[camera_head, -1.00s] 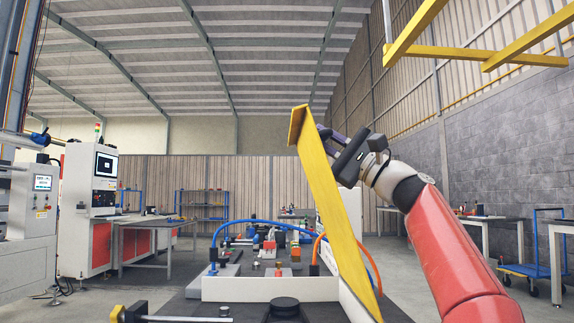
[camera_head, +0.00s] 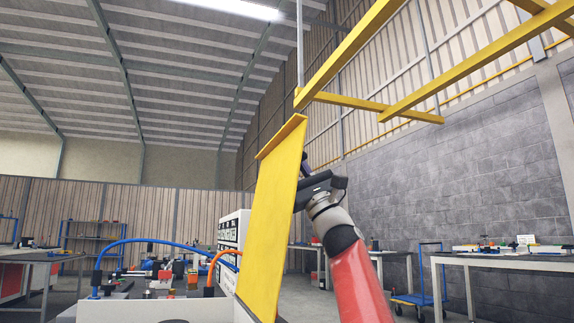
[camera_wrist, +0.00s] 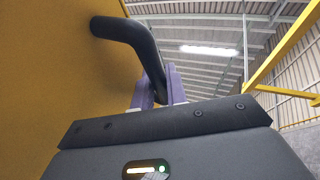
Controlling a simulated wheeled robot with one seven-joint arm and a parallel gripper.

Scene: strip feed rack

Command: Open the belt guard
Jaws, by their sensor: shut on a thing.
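The belt guard (camera_head: 268,225) is a flat yellow panel with a bent lip along its top edge. It stands raised and steep in the head view, its lower end near the rack's white wall. In the wrist view the guard's face (camera_wrist: 55,70) fills the left side, and a black bent bar handle (camera_wrist: 128,32) sticks out from it. My gripper (camera_head: 305,166) is on the right side of the guard near its top. In the wrist view my gripper's purple fingers (camera_wrist: 160,90) are shut on the handle's outer end. The handle is mostly hidden in the head view.
Yellow overhead beams (camera_head: 360,45) hang above and right of the guard. The rack's blue hose (camera_head: 165,241) and orange hose (camera_head: 222,256) lie left of it. A blue cart (camera_head: 418,285) and workbenches (camera_head: 500,258) stand at the right, with open floor between.

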